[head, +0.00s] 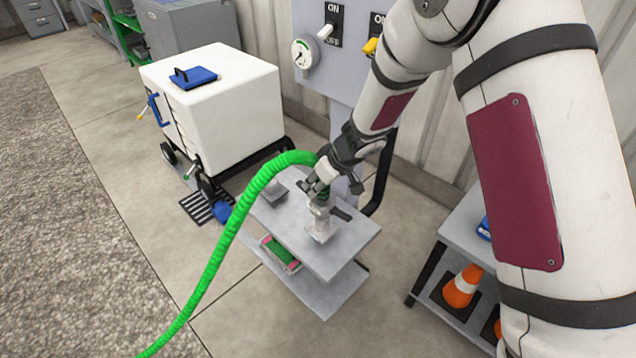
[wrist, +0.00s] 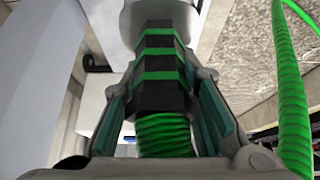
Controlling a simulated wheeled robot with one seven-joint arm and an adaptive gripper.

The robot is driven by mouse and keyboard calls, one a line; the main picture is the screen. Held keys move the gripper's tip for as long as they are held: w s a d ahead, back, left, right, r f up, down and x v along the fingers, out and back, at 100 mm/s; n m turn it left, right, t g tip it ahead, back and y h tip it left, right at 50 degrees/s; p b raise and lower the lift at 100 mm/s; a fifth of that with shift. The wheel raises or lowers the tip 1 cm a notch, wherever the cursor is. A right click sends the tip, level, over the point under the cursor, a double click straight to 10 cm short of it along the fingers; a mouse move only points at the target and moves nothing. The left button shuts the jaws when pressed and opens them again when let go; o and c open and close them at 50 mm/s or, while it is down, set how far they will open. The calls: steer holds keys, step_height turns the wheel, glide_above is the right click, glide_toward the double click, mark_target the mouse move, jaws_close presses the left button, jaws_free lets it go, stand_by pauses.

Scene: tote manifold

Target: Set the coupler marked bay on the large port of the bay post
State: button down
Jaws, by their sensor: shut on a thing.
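My gripper (head: 317,188) is shut on a dark coupler with green bands (wrist: 160,75), whose green ribbed hose (head: 225,240) arcs down to the lower left. In the head view my fingers hide most of the coupler, and no marking on it is readable. The gripper is right above a pale upright port (head: 320,222) on a grey two-level stand (head: 345,240). In the wrist view the coupler's far end meets a pale round part (wrist: 160,22); I cannot tell whether it is seated or only touching. A second, shorter port (head: 272,192) stands to the left.
A white wheeled cart (head: 215,105) stands at the back left. A grey panel (head: 330,75) with a gauge and switches rises behind the stand. A shelf with an orange cone (head: 462,288) is at right. A pink-and-green item (head: 280,252) lies on the stand's lower level.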

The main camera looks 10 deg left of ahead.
steer(key=shift+f+b, duration=3.15)
steer(key=shift+f, duration=0.55)
steer(key=c, duration=1.2)
jaws_free()
steer(key=v, duration=1.2)
